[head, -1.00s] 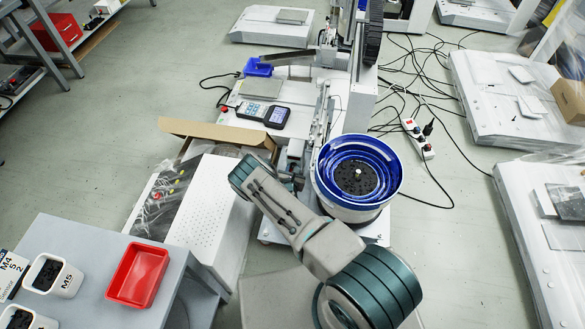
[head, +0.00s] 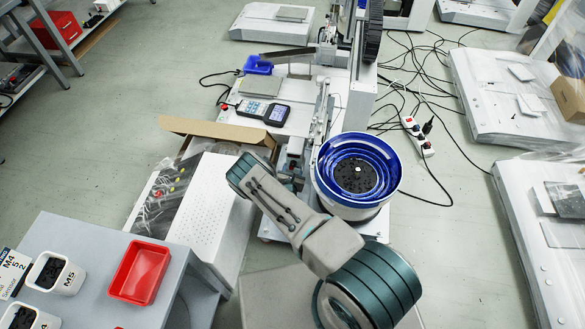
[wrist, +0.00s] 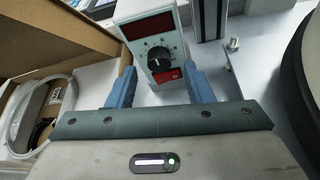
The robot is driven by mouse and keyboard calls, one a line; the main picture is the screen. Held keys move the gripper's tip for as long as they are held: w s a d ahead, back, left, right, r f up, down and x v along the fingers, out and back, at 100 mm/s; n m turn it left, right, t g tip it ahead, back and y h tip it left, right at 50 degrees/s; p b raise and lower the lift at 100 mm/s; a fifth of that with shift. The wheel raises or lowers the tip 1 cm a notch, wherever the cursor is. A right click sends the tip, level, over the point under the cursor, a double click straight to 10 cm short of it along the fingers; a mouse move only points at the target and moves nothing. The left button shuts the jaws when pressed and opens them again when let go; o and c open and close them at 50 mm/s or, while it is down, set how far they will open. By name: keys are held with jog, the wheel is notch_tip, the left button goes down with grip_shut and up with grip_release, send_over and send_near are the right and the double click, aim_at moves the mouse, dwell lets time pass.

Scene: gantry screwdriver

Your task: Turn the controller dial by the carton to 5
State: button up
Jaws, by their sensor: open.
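The controller (wrist: 150,32) is a pale box with a dark red display at the top of the wrist view. Its black dial (wrist: 154,54) sits below the display, with a scale around it and a red switch under it. The dial's setting is too small to read. The open carton (wrist: 100,57) is at the left, holding a coiled pale cable. It also shows in the head view (head: 215,131), where my arm hides the controller.
A blue bowl feeder (head: 325,178) stands just right of my arm, and its dark edge shows in the wrist view. A perforated white box (head: 208,205) is at the left. A red tray (head: 140,272) lies on the grey table.

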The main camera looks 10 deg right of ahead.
jog(key=p+v, duration=0.3)
jog(key=v, duration=0.9)
jog(key=shift+p, duration=0.4)
jog(key=shift+s+a+r, duration=0.1)
jog(key=shift+s+r, duration=0.05)
